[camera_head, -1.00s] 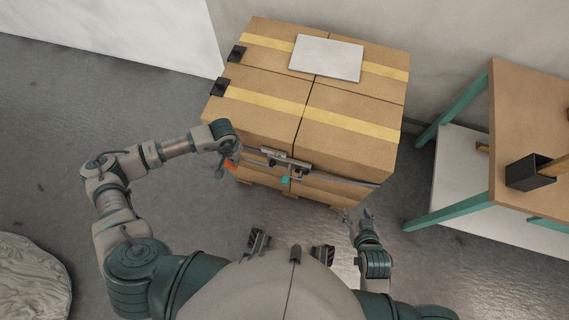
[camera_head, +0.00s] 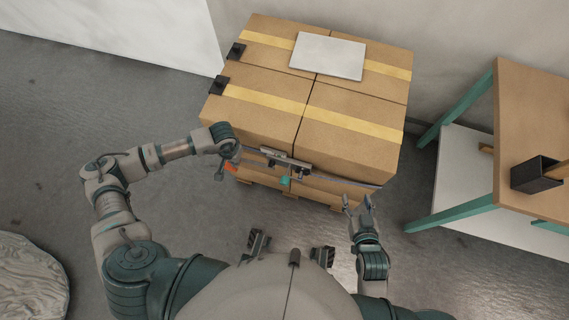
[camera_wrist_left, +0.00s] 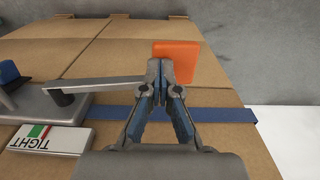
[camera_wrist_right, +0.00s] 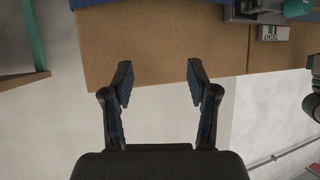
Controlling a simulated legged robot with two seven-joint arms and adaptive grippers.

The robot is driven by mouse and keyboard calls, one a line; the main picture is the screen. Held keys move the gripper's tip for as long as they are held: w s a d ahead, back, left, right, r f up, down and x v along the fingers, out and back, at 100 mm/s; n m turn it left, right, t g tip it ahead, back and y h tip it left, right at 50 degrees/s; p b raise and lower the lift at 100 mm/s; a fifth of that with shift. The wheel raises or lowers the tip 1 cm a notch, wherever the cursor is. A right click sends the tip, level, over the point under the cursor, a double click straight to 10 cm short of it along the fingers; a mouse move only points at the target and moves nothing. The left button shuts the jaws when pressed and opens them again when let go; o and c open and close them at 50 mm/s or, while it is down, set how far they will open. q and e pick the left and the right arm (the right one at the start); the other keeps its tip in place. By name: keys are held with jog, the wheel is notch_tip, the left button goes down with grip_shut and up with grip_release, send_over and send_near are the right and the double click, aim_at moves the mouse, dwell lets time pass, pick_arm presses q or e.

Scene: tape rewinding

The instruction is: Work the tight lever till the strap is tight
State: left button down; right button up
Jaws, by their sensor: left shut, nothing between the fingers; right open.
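The grey strap tensioner (camera_head: 285,160) sits on the front face of the strapped boxes, with the dark blue strap (camera_wrist_left: 220,115) running across. Its tight lever (camera_wrist_left: 105,83) is a grey bar ending in an orange grip (camera_wrist_left: 185,57). The white TIGHT label (camera_wrist_left: 48,138) lies below the lever's pivot; it also shows in the right wrist view (camera_wrist_right: 272,33). My left gripper (camera_wrist_left: 160,72) is shut and empty at the lever's outer end, in front of the orange grip; whether it touches is unclear. My right gripper (camera_head: 357,201) is open and empty, before the boxes' lower right.
The cardboard boxes (camera_head: 345,147) stand on a pallet, with yellow tape and a white sheet (camera_head: 327,56) on top. A wooden table (camera_head: 530,100) with teal legs and a black holder (camera_head: 537,175) stands at right. The floor at left is mostly clear.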

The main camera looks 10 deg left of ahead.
pick_arm(q)
jog(key=shift+f+b, duration=0.4)
jog(key=shift+f, duration=0.3)
notch_tip(320, 180, up, 10)
jog(key=p, duration=0.5)
jog(key=shift+r+p, duration=0.15)
jog(key=shift+p, duration=0.25)
pick_arm(e)
notch_tip(320, 180, up, 10)
jog(key=w+t, duration=0.2)
jog(key=shift+a+t+y, duration=0.3)
jog(key=shift+a, duration=0.1)
pick_arm(q)
jog(key=shift+r, duration=0.1)
notch_tip(320, 180, up, 4)
jog(key=shift+f+p, duration=0.1)
jog(key=shift+p, duration=0.9)
pick_arm(e)
notch_tip(320, 180, up, 2)
jog(key=shift+w+r, duration=0.1)
jog(key=shift+r, duration=0.15)
pick_arm(q)
notch_tip(320, 180, up, 12)
jog(key=shift+f, duration=0.1)
